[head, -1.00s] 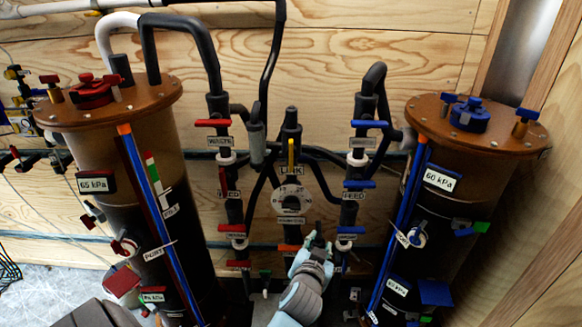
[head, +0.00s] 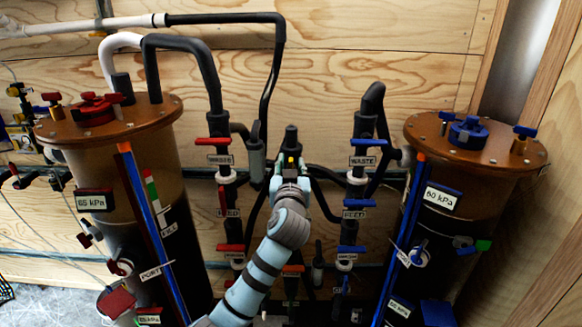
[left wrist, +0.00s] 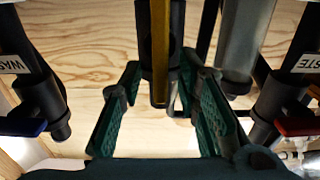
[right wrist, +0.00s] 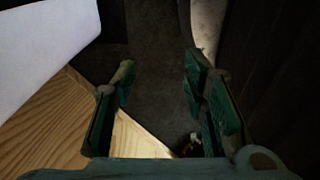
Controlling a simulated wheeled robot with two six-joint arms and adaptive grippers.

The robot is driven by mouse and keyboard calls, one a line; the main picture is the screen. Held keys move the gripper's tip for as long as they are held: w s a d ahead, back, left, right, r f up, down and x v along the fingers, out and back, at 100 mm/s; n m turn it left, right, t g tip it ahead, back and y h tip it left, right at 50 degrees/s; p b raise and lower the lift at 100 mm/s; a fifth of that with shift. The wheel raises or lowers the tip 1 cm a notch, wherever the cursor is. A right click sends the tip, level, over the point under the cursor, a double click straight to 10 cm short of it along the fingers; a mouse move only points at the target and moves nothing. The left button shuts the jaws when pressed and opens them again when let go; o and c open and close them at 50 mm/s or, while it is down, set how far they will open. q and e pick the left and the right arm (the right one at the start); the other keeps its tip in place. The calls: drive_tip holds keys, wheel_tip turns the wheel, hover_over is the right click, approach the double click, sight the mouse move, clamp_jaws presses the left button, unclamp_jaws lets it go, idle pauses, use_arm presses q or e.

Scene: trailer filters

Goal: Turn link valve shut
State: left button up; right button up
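The link valve (head: 291,135) is on the black middle pipe between the two filter tanks. Its yellow handle (left wrist: 159,50) hangs upright in the left wrist view. My left gripper (head: 290,172) is at the handle, with its wrist covering the LINK label and the round dial below. In the left wrist view my left gripper (left wrist: 162,82) is open, its green finger pads on either side of the handle with gaps to it. My right gripper (right wrist: 160,72) is open and empty in the right wrist view, and is outside the head view.
The red-marked tank (head: 110,150) stands left, the blue-marked tank (head: 475,180) right. Red-handled WASTE (head: 213,141) and blue-handled WASTE (head: 368,142) valves flank the middle pipe. A plywood wall (head: 330,60) is close behind. The right gripper is near a dark surface (right wrist: 155,60).

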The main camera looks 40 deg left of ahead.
use_arm(q)
drive_tip(key=shift+w, duration=0.1)
drive_tip(key=shift+c, duration=0.2)
clamp_jaws()
drive_tip(key=m+p, duration=0.3)
drive_tip(key=m, duration=0.2)
drive_tip(key=w+d+m+p, duration=0.1)
drive_tip(key=m+p, duration=0.1)
drive_tip(key=shift+d+f+m+p, duration=0.1)
drive_tip(key=shift+f+m+p, duration=0.05)
drive_tip(key=shift+m+p, duration=0.15)
drive_tip(key=shift+w+d+f+m+p, duration=0.15)
drive_tip(key=shift+f+m+p, duration=0.4)
drive_tip(key=shift+m, duration=1.2)
drive_tip(key=shift+d+f+m+p, duration=0.15)
drive_tip(key=shift+m+p, duration=0.65)
drive_tip(key=shift+m, duration=0.9)
drive_tip(key=shift+w+d+f+m+p, duration=0.1)
drive_tip(key=shift+f+m+p, duration=0.5)
drive_tip(key=shift+m, duration=1.15)
drive_tip(key=shift+r, duration=0.1)
